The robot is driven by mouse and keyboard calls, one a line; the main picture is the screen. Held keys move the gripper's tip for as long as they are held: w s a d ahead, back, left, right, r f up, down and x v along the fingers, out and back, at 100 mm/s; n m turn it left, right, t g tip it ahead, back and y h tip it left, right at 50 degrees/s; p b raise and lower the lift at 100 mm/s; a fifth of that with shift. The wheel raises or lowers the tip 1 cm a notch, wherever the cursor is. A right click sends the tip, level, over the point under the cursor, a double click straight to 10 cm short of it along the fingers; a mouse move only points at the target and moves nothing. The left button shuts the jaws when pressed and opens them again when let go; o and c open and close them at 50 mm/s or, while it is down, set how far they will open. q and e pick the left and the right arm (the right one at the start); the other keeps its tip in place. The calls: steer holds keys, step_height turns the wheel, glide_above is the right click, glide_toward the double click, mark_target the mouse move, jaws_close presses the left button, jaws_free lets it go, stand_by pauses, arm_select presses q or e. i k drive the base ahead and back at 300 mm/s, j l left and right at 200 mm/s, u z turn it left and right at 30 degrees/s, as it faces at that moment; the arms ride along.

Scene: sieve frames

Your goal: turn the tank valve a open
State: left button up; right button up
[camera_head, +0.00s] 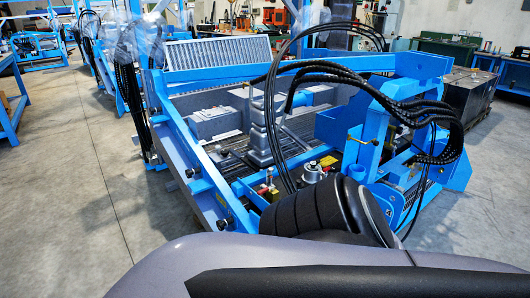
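A blue machine frame (190,165) with grey inner parts stands in front of me. Low inside its near end are small fittings with red parts (270,182) and a silver cylindrical fitting (315,172). A small brass-coloured fitting (361,138) sits on the blue bracket at the right. I cannot tell which of these, if any, is tank valve a, or whether it is open. Neither of my grippers shows. A dark ribbed part and a grey and black body at the bottom edge cover part of the frame's near end.
Black hoses (330,68) arch over the frame and droop at its right side. A dark metal cabinet (467,97) stands behind at the right. More blue frames (38,50) stand at the far left. The concrete floor (70,190) at the left is clear.

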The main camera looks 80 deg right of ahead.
mark_target(272, 188)
steer(key=i+z, duration=0.35)
steer(key=i+l+z, duration=0.1)
steer(key=z, duration=0.2)
steer(key=i+z, duration=0.55)
steer(key=z, duration=0.15)
steer(key=i+z, duration=0.2)
steer(key=z, duration=0.15)
steer(key=i+z, duration=0.15)
steer(key=z, duration=0.2)
steer(key=i+z, duration=0.15)
steer(key=z, duration=0.25)
steer(key=i+z, duration=0.15)
steer(key=z, duration=0.25)
steer(key=i+z, duration=0.15)
steer(key=z, duration=0.25)
steer(key=i+z, duration=0.25)
steer(key=z, duration=0.2)
steer(key=i+z, duration=0.2)
steer(key=z, duration=0.25)
